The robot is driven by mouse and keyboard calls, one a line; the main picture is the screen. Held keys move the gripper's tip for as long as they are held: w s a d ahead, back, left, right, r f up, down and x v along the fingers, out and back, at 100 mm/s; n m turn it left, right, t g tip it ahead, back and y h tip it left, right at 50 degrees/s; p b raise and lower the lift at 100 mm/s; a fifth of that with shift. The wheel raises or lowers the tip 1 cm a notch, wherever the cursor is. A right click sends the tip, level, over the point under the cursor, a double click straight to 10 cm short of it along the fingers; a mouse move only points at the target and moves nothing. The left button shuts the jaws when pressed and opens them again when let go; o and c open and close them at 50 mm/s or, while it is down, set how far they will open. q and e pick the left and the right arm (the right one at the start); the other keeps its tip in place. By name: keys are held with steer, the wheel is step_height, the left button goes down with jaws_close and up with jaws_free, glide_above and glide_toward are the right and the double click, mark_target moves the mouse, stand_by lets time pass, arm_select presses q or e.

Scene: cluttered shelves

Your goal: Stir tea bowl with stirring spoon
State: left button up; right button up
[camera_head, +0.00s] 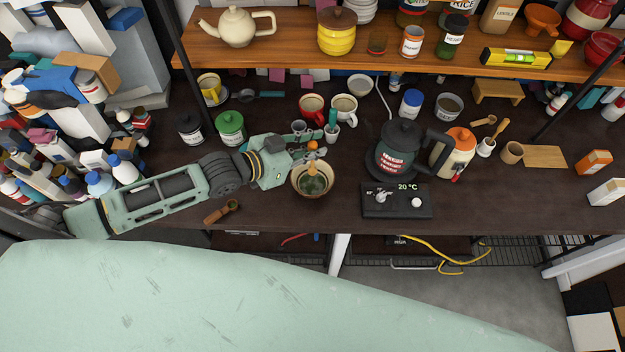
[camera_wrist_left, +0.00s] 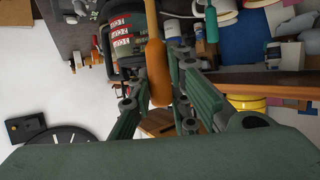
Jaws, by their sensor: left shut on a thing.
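The tea bowl (camera_head: 298,187) stands on the dark counter near its front edge, with dark green contents. My left gripper (camera_head: 316,151) is over the far side of the bowl, shut on the stirring spoon (camera_head: 312,169). The spoon's orange handle shows between the fingers in the left wrist view (camera_wrist_left: 156,70). In the head view the spoon overlaps the bowl's opening; its lower end is hard to make out, so I cannot tell how deep it reaches. My right gripper is not in view.
Right of the bowl stand a dark kettle (camera_head: 396,145) and a heater panel (camera_head: 397,209). Red (camera_head: 312,106) and white (camera_head: 344,107) mugs stand behind. A small wooden scoop (camera_head: 222,211) lies left at the front. The shelf (camera_head: 290,52) runs above the back.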

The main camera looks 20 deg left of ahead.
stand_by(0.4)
arm_select(q)
steer(key=shift+r, duration=2.5)
